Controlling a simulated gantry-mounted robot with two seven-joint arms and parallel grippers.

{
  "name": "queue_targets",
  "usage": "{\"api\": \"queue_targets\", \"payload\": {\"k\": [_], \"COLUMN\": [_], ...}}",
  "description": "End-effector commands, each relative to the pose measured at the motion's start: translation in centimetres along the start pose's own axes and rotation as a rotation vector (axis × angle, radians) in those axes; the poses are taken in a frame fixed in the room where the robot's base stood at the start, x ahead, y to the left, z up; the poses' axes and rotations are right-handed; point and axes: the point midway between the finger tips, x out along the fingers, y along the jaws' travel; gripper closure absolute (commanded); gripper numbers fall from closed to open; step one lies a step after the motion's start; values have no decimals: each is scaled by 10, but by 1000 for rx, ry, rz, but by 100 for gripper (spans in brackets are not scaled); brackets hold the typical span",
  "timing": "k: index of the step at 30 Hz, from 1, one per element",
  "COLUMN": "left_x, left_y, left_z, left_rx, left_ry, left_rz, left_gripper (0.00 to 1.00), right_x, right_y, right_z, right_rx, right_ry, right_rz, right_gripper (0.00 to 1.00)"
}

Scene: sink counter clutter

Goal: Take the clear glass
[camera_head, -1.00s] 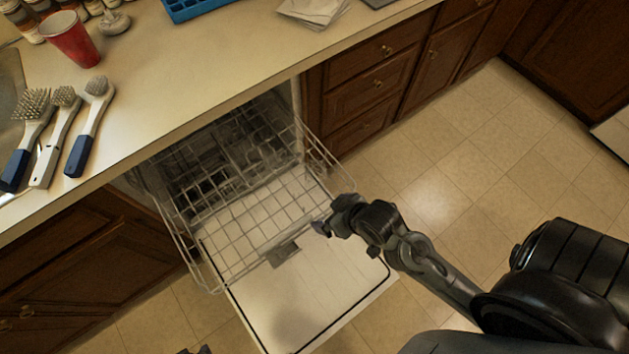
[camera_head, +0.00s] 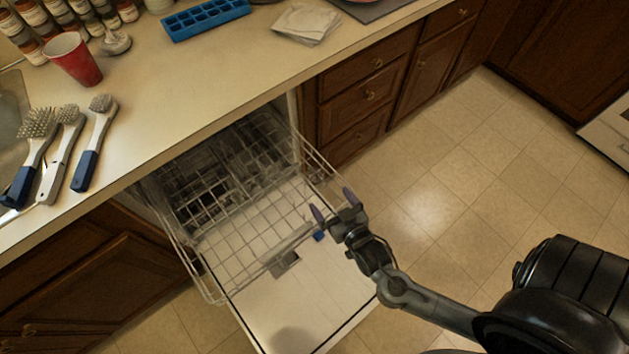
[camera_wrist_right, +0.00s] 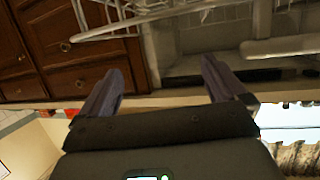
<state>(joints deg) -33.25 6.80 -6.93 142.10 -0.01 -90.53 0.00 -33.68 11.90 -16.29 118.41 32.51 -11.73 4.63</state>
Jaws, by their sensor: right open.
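I cannot make out a clear glass in either view. My right gripper (camera_head: 333,205) is open and empty, over the front right part of the pulled-out wire dishwasher rack (camera_head: 228,287). Its two dark purple fingers also show spread apart in the right wrist view (camera_wrist_right: 162,78), with nothing between them. My left gripper is not in view.
The open dishwasher door (camera_head: 290,325) lies below the rack. The counter (camera_head: 190,95) holds a red cup (camera_head: 76,62), several brushes (camera_head: 93,145), a blue tray (camera_head: 205,19), white napkins (camera_head: 305,24) and several bottles (camera_head: 60,12). The floor to the right is clear.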

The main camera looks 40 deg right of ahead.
Motion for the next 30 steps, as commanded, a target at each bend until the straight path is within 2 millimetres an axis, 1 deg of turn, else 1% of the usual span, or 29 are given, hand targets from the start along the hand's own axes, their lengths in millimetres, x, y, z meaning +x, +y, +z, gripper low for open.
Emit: {"api": "queue_targets", "payload": {"k": [6, 9, 12, 17, 27, 30], "left_x": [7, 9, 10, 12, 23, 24], "left_y": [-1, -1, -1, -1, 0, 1], "left_z": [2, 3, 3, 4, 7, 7], "left_rx": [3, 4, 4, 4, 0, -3], "left_ry": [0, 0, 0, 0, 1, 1], "left_rz": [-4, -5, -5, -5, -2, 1], "left_gripper": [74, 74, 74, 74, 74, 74], "right_x": [30, 41, 49, 56, 95, 101], "right_y": [1, 1, 1, 0, -2, -2], "right_z": [2, 1, 1, 0, -5, -5], "right_rx": [-4, -4, -4, -3, -4, -3], "right_ry": [7, 7, 5, 5, 5, 4], "right_rz": [3, 3, 3, 2, 3, 3], "right_gripper": [2, 2, 2, 2, 2, 2]}}
